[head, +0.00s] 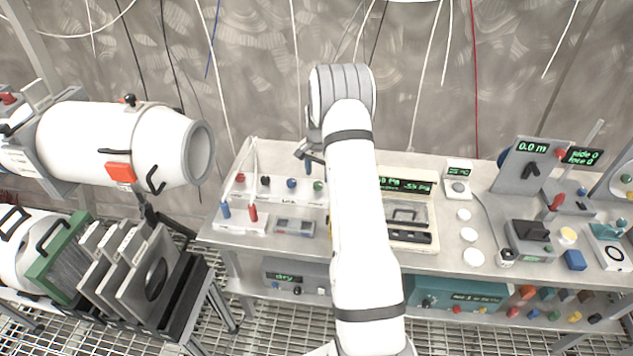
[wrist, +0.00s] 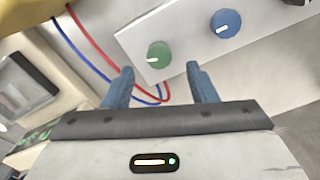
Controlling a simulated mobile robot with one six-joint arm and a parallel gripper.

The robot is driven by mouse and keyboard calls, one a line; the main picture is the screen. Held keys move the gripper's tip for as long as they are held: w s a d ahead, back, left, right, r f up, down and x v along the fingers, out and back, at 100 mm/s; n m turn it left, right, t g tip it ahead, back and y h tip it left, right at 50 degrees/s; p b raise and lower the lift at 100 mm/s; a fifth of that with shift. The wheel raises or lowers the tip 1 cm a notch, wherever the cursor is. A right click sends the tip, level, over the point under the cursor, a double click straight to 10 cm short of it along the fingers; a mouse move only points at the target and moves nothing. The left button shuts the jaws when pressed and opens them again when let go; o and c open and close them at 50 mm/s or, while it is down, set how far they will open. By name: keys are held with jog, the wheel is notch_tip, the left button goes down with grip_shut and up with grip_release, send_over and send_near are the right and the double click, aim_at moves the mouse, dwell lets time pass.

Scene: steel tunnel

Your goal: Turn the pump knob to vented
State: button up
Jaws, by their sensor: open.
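A white panel (wrist: 190,38) in the wrist view carries a green knob (wrist: 158,55) and a blue knob (wrist: 226,24), each with a white pointer mark. No readable label shows which is the pump knob or where vented lies. My gripper (wrist: 160,84) is open and empty, its two blue-grey fingers apart. The green knob appears beyond the gap between them; no contact shows. In the head view my gripper (head: 309,158) is above the back of the left bench panel, partly hidden by my arm. The green knob (head: 318,187) and blue knob (head: 291,184) sit there in a row.
Red and blue wires (wrist: 85,45) loop beside the panel, close to the left finger. A cream instrument (head: 415,215) with green displays stands right of the panel. Red and blue upright handles (head: 252,212) stand at the bench front. A white cylinder (head: 120,140) is at left.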

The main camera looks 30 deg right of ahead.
aim_at(318, 184)
jog(key=shift+r+b, duration=0.3)
jog(key=shift+r, duration=1.5)
